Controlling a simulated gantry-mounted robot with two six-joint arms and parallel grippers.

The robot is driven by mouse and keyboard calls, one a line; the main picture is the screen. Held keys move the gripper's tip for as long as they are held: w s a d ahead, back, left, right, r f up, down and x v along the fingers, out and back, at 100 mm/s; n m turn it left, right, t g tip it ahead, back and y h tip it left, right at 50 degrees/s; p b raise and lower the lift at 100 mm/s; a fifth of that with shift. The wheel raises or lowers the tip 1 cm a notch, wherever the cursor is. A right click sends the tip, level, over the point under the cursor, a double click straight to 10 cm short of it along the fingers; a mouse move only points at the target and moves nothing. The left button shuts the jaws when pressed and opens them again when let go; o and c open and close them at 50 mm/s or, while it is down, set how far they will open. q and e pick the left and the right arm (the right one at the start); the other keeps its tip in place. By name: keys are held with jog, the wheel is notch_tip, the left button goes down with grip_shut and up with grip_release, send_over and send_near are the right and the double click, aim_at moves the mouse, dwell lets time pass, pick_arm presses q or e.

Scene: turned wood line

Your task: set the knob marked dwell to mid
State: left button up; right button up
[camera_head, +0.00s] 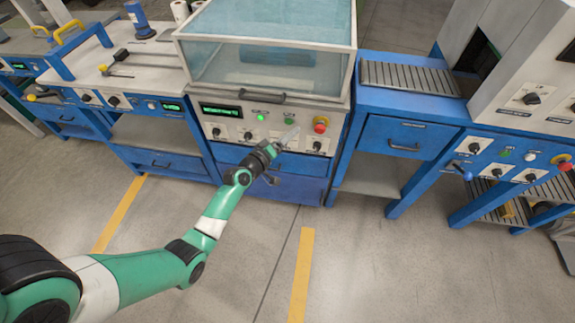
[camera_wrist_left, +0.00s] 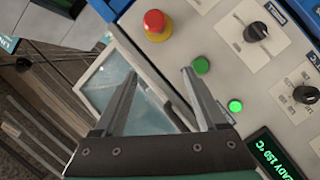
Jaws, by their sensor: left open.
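The middle machine's white control panel (camera_head: 230,119) holds a row of black pointer knobs, including a left one (camera_head: 216,132), a second one (camera_head: 248,136) and a right one (camera_head: 317,146). Their labels are too small to read, so I cannot tell which is dwell. My left gripper (camera_head: 289,136) is in front of this panel and hides part of the row. In the left wrist view, the left gripper (camera_wrist_left: 160,76) is open with nothing between its fingers. Two black knobs show there, one at the upper right (camera_wrist_left: 256,31) and one lower (camera_wrist_left: 306,94), both apart from the fingers.
A red stop button (camera_head: 321,124), a green button (camera_wrist_left: 201,66) and a lit green lamp (camera_wrist_left: 235,106) sit near the knobs. A green display (camera_head: 221,110) is at the panel's left. A glazed hood (camera_head: 270,45) with a dark handle stands above. The floor in front is clear.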

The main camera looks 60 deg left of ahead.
pick_arm(q)
jog(key=s+a+f+n+g+y+b, duration=0.1)
jog(key=s+a+f+b, duration=0.15)
jog(key=f, duration=0.45)
jog(key=s+a+f+n+g+b, duration=0.15)
jog(key=s+f+b, duration=0.25)
jog(key=f, duration=0.4)
jog(key=a+r+b+x, duration=0.1)
jog(key=b+x, duration=0.5)
jog(key=x, duration=0.5)
jog(key=shift+w+a+r+m+b, duration=0.2)
jog(key=shift+w+r+m+b, duration=0.05)
jog(key=shift+w+m+b, duration=0.15)
pick_arm(e)
notch_tip(320, 180, down, 17)
pick_arm(q)
jog(key=shift+s+t, duration=0.1)
jog(key=shift+t, duration=0.15)
grip_shut()
pick_arm(e)
jog(key=shift+r, duration=0.1)
